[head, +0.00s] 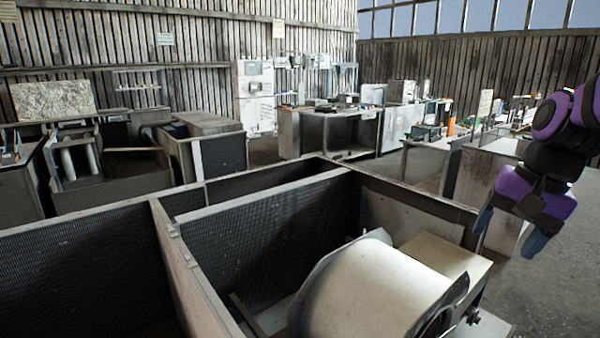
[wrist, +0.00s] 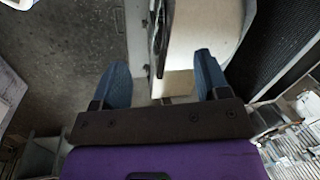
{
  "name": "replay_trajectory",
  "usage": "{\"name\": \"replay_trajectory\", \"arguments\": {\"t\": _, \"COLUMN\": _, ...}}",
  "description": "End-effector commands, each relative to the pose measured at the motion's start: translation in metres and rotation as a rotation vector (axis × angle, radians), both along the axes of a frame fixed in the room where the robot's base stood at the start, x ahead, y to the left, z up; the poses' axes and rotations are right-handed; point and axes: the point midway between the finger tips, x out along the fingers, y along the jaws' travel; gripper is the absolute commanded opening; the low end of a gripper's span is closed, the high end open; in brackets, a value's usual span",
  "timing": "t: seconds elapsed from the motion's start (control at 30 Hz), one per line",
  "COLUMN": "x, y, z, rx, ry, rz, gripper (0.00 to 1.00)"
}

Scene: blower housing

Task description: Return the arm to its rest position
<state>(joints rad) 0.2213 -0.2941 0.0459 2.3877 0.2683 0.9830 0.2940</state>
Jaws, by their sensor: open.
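My gripper (head: 510,232) hangs at the right edge of the head view, fingers pointing down, beside the right end of the blower housing (head: 372,290). Its two blue fingers stand apart with nothing between them. In the wrist view my gripper (wrist: 160,75) is open and empty, and part of the pale housing (wrist: 195,35) shows beyond and below the fingers. The housing is a pale rounded drum with a dark-edged side plate, set in a metal frame. My purple and black arm comes down from the upper right of the head view.
Metal frame walls with dark mesh panels (head: 270,235) enclose the housing. A cluttered workbench (head: 340,115) and a white cabinet (head: 254,95) stand at the back. Bare concrete floor (head: 560,280) lies at the right, below my gripper.

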Motion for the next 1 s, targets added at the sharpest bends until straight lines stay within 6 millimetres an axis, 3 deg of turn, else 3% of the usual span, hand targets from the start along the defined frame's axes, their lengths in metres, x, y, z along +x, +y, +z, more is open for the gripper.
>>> {"name": "replay_trajectory", "arguments": {"t": 0.2, "x": -0.043, "y": 0.012, "z": 0.028, "rx": -0.142, "ry": -0.168, "rz": 0.233, "gripper": 0.69}}
{"name": "replay_trajectory", "arguments": {"t": 0.5, "x": -0.090, "y": 0.015, "z": 0.048, "rx": -0.309, "ry": -0.348, "rz": 0.483, "gripper": 0.69}}
{"name": "replay_trajectory", "arguments": {"t": 0.7, "x": -0.101, "y": 0.014, "z": 0.051, "rx": -0.353, "ry": -0.392, "rz": 0.543, "gripper": 0.69}}
{"name": "replay_trajectory", "arguments": {"t": 1.0, "x": -0.097, "y": 0.013, "z": 0.050, "rx": -0.340, "ry": -0.373, "rz": 0.535, "gripper": 0.69}}
